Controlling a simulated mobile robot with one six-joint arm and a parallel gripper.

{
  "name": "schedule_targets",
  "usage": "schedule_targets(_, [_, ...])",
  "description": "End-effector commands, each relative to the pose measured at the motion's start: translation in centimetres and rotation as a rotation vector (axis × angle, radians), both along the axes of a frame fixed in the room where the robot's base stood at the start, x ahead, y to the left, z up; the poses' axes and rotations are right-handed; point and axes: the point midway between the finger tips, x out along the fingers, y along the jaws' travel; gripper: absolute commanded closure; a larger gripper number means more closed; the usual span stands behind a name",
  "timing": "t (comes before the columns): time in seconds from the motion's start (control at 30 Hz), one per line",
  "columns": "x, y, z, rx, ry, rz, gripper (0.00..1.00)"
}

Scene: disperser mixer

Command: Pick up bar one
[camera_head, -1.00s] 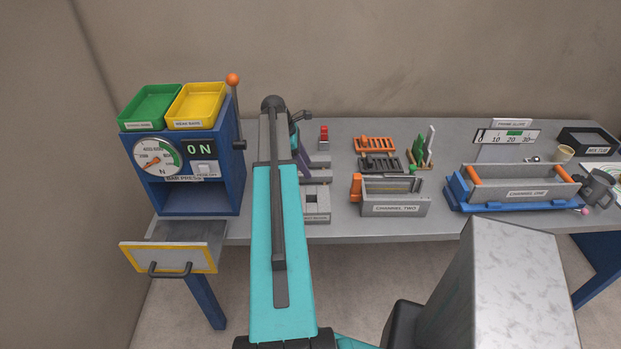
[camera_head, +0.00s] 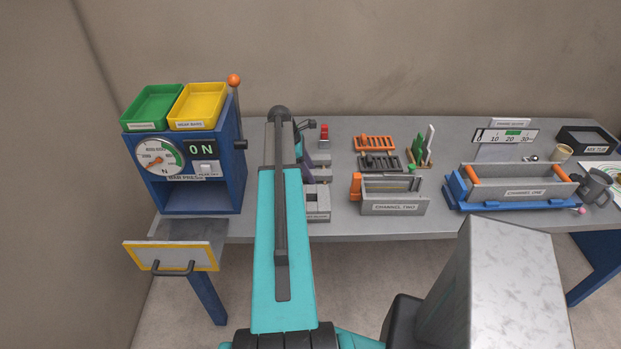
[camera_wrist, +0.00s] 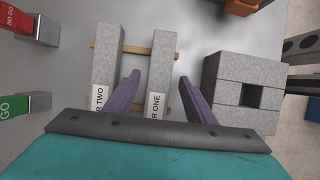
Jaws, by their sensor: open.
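Bar one (camera_wrist: 161,62) is a grey speckled bar with a white label ending in "R ONE", seen in the wrist view. It lies across two thin wooden strips. Bar two (camera_wrist: 107,55), a similar grey bar labelled "TWO", lies parallel to its left. My gripper (camera_wrist: 159,82) is open and empty in the wrist view. Its left purple finger is between the two bars and its right finger is just right of bar one, so bar one lies in line between them. I cannot tell the height of the fingertips. In the head view my arm hides the bars.
A stack of grey blocks with a square hole (camera_wrist: 246,92) stands close right of my gripper. Red NO GO (camera_wrist: 15,20) and green GO (camera_wrist: 22,103) pieces are at the left. The blue bar press (camera_head: 202,165) and channel two (camera_head: 394,197) flank my arm.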

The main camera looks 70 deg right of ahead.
Motion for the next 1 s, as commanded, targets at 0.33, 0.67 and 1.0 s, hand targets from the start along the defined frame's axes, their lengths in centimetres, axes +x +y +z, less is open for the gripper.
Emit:
schedule_targets(0.33, [0.0,0.0,0.0,0.0,0.0,0.0,0.96])
schedule_targets(0.67, [-0.1,0.0,0.1,-0.001,0.001,-0.001,1.0])
schedule_targets(1.0, [-0.1,-0.1,1.5,-0.002,0.0,-0.001,1.0])
